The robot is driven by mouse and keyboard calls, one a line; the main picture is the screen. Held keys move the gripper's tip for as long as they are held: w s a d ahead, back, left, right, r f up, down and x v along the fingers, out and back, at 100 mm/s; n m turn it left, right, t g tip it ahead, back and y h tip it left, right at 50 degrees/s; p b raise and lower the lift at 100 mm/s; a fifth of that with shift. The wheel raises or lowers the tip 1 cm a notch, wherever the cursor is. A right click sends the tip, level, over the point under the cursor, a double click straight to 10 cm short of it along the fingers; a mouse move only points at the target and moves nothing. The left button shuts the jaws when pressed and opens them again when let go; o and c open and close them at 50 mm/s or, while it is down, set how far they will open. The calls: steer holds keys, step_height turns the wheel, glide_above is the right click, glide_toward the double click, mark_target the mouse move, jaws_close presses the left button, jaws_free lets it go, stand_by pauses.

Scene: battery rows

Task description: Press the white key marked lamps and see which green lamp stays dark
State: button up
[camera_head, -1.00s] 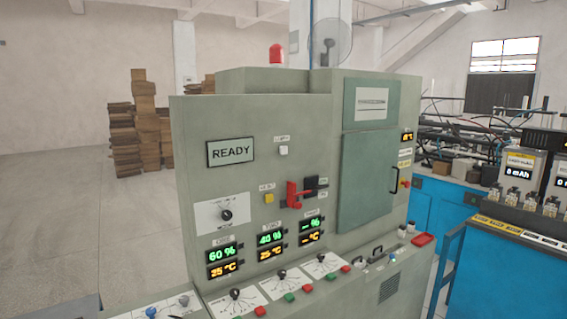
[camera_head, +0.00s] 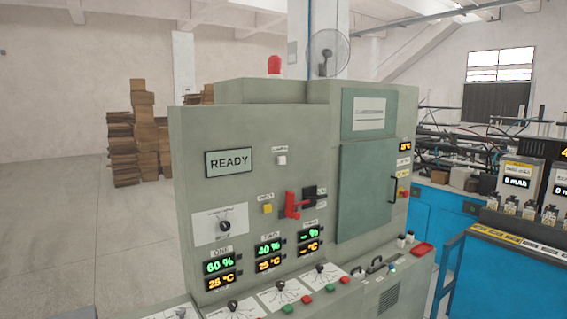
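A small white key (camera_head: 282,160) sits on the grey-green control cabinet (camera_head: 260,125), under a small label (camera_head: 280,149) that looks like "LAMPS". The key is right of the READY display (camera_head: 229,162). Green digits show on upper readouts: "60 %" (camera_head: 219,266), "40 %" (camera_head: 268,248) and a dash with "%" (camera_head: 308,234). Orange readouts are below them. Green buttons (camera_head: 287,309) stand on the sloping desk; I cannot tell whether they are lamps. My gripper is not in view, and nothing touches the white key.
A yellow key (camera_head: 267,209) and a red lever (camera_head: 294,205) are below the white key. A dial (camera_head: 225,226) is at lower left. A red dome lamp (camera_head: 274,65) tops the cabinet. A blue bench (camera_head: 510,275) stands right. Floor is open at left (camera_head: 70,220).

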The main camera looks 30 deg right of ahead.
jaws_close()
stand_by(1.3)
